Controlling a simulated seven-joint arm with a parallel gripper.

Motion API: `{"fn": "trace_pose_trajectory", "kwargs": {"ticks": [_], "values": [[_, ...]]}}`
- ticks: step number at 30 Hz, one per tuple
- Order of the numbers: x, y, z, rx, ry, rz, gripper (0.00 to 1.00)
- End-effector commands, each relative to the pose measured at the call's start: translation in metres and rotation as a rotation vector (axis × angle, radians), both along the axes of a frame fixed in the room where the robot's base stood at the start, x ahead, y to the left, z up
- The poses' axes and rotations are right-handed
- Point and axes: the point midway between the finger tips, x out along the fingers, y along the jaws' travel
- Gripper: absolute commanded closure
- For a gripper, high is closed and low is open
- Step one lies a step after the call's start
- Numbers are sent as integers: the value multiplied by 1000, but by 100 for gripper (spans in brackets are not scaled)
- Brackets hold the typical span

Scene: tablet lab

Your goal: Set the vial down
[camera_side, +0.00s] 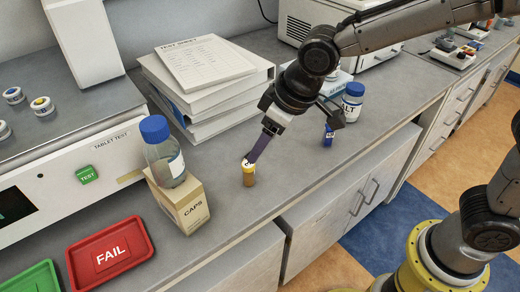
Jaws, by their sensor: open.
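The vial's base appears to rest on the counter.
A CAPS carton (180,208) and a blue-capped bottle (163,152) stand left of the vial. Binders (205,85) lie behind it. A red FAIL tray (108,250) is at lower left. A white bottle (352,102) stands behind right. Counter between vial and front edge is clear.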

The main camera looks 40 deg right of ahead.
Motion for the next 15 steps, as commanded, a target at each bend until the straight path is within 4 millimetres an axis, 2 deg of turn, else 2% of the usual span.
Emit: {"fn": "trace_pose_trajectory", "kwargs": {"ticks": [9, 11, 14, 15], "values": [[-3, -6, 8, 2, -3, -9, 34], [-8, -18, 14, 4, -7, -26, 34], [-22, -51, 31, 11, -22, -81, 34], [-32, -69, 38, 13, -27, -111, 34]]}}
